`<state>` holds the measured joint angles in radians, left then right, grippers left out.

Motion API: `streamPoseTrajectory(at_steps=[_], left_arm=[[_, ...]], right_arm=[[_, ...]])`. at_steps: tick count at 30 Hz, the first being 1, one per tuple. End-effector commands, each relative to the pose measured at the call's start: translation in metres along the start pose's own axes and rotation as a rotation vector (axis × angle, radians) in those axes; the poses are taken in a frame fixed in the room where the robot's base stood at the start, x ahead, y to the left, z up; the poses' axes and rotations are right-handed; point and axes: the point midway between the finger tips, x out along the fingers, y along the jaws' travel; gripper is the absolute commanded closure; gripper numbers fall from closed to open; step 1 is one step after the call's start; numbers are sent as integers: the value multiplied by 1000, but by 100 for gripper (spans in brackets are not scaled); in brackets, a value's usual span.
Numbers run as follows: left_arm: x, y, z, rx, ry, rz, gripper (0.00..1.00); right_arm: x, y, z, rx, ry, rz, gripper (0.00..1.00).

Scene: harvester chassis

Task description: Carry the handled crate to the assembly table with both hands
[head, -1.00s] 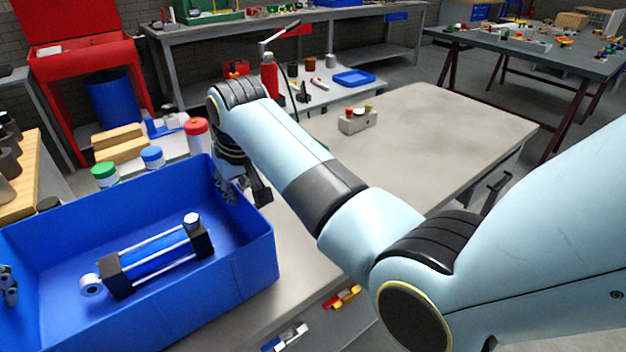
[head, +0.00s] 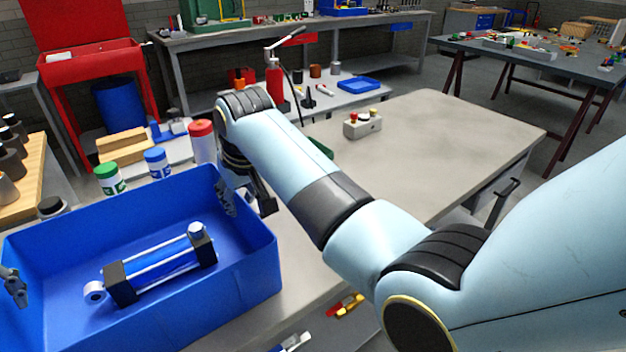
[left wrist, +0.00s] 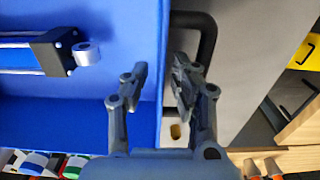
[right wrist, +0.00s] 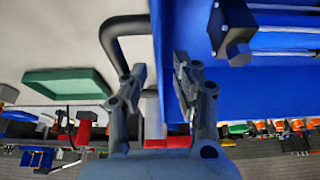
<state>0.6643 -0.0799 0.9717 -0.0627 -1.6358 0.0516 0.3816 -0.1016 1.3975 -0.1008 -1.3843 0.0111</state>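The blue handled crate (head: 245,270) stands on a light grey worktop, with a cylinder (head: 160,262) with black end blocks lying inside. My right gripper (head: 248,203) is at the crate's right wall in the head view. In the right wrist view its open fingers (right wrist: 158,88) sit either side of the wall line, near a black bar handle (right wrist: 112,35). My left gripper (head: 14,285) shows only partly at the left edge. In the left wrist view its fingers (left wrist: 155,88) are open by the opposite wall, near another black handle (left wrist: 208,45). Contact with either handle is unclear.
The worktop (head: 440,130) right of the crate is mostly clear, with a small button box (head: 362,124). A dark-topped table (head: 560,62) with small parts stands at the back right. Bottles (head: 108,178), a red cabinet (head: 90,60) and wooden blocks (head: 125,145) stand behind the crate.

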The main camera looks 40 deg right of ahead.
Motion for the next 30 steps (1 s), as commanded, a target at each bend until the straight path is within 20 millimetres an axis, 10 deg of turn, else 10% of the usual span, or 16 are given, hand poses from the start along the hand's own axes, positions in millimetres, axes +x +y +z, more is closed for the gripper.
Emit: streamPoseTrajectory(at_steps=[16, 23, 30], left_arm=[[-103, 1, -1, 0, 3, 0, 71], [-118, 1, 0, 0, 1, 0, 71], [-118, 1, 0, 1, 1, 0, 71]], right_arm=[[0, 0, 0, 0, 0, 0, 71], [-6, 0, 0, 0, 2, 0, 71], [-53, 0, -1, 0, 5, -1, 71]])
